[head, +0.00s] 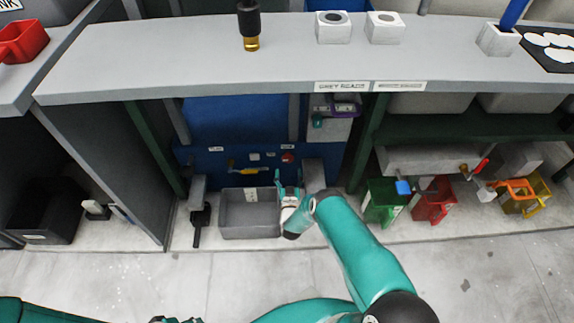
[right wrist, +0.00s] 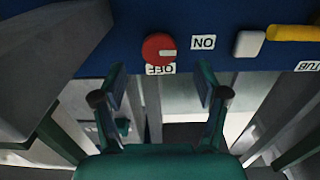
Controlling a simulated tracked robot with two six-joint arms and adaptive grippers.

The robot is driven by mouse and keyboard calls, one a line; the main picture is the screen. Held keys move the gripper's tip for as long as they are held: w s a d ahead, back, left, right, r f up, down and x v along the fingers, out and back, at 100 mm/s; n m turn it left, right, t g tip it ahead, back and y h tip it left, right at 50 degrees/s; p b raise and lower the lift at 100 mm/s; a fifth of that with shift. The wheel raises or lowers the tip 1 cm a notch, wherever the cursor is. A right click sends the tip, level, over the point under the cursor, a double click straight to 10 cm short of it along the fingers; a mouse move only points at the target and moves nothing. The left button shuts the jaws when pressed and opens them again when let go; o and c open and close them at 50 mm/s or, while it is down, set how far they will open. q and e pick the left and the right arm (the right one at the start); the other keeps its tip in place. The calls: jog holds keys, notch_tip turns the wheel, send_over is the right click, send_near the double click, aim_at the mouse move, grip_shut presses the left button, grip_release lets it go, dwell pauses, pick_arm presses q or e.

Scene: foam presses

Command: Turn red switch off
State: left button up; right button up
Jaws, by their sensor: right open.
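The red switch (head: 287,158) is a round knob on the blue panel (head: 220,165) under the counter. It shows larger in the right wrist view (right wrist: 158,48), where the picture is upside down. Its white mark points toward the ON label (right wrist: 203,43); the OFF label (right wrist: 160,69) is at a right angle to it. My right gripper (head: 288,175) is open and empty just in front of the panel. In the right wrist view its fingers (right wrist: 159,92) stand apart, with the knob beyond the gap and untouched. Only a sliver of my left gripper seems to show at the bottom edge.
A yellow handle (head: 244,171) and a white button (right wrist: 248,44) are beside the switch on the panel. A grey bin (head: 233,232) stands below it. The counter (head: 180,62) overhangs above, and a green post (head: 157,150) is at left. Floor in front is clear.

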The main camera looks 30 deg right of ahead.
aim_at(287, 160)
jog(key=b+x, duration=0.1)
jog(key=x, duration=0.3)
jog(key=shift+w+d+f+b, duration=0.2)
jog(key=shift+w+b, duration=0.1)
jog(key=shift+b, duration=0.1)
jog(key=shift+w+d+r, duration=0.2)
jog(key=shift+w+d, duration=0.2)
jog(key=shift+w, duration=0.25)
jog(key=shift+c, duration=0.2)
jog(key=c, duration=1.1)
jog(key=shift+a, duration=0.15)
jog(key=shift+b, duration=0.3)
